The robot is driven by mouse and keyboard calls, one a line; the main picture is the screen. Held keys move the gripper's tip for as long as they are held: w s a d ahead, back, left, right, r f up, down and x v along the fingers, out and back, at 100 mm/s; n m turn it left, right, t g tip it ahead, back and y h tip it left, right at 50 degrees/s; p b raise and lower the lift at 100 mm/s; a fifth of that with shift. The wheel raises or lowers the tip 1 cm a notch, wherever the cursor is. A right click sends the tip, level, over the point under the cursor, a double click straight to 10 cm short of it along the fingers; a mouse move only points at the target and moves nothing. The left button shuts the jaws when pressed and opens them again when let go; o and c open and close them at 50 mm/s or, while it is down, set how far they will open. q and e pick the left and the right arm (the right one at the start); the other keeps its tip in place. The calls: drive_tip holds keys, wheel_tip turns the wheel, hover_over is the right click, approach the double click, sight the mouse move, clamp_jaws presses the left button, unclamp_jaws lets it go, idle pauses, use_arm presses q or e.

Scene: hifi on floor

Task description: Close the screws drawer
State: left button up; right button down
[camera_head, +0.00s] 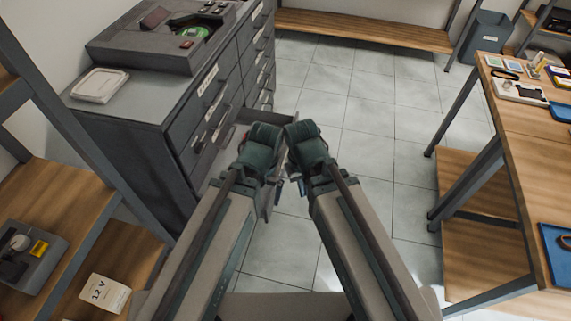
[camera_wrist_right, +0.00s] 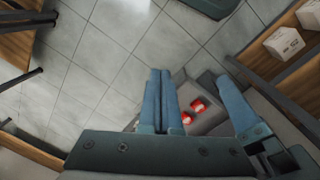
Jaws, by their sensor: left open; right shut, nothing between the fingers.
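A grey drawer cabinet (camera_head: 150,140) stands at the left in the head view, with pale labels too small to read. One low drawer (camera_head: 248,116) is pulled out toward the right; my arms hide much of it. I cannot read whether it is the screws drawer. In the right wrist view a grey tray-like interior with red items (camera_wrist_right: 198,105) shows beside my fingers. My right gripper (camera_wrist_right: 161,74) is shut and empty, apart from those items. My left gripper (camera_head: 266,203) is open beside the pulled-out drawer; its fingers are mostly hidden. Contact with the drawer cannot be told.
A grey case (camera_head: 165,45) and a white box (camera_head: 99,85) sit on the cabinet. A wooden shelf (camera_head: 120,255) stands at the near left. A wooden workbench (camera_head: 535,125) stands at the right. The tiled floor (camera_head: 365,130) between is clear.

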drive_tip(key=w+d+f+m+t+y+b, duration=0.2)
drive_tip(key=w+f+m+t+y+b, duration=0.1)
drive_tip(key=w+f+b, duration=1)
drive_tip(key=w+d+f+m+t+y+b, duration=0.25)
drive_tip(key=w+f+b, duration=0.55)
drive_tip(key=w+b, duration=0.5)
drive_tip(key=shift+t, duration=0.25)
drive_tip(key=b+x, duration=0.2)
drive_tip(key=x, duration=0.2)
drive_tip(key=w+a+r+b+x, duration=0.1)
drive_tip(key=b+x, duration=0.1)
drive_tip(key=x, duration=0.2)
drive_tip(key=b+x, duration=0.2)
drive_tip(key=x, duration=0.2)
drive_tip(key=shift+w+a, duration=0.2)
drive_tip(key=shift+w, duration=0.05)
use_arm(q)
wheel_tip(320, 180, down, 34)
drive_tip(key=shift+a+r, duration=0.15)
use_arm(e)
drive_tip(key=shift+w+a, duration=0.15)
drive_tip(key=shift+a, duration=0.65)
use_arm(q)
drive_tip(key=shift+w, duration=0.1)
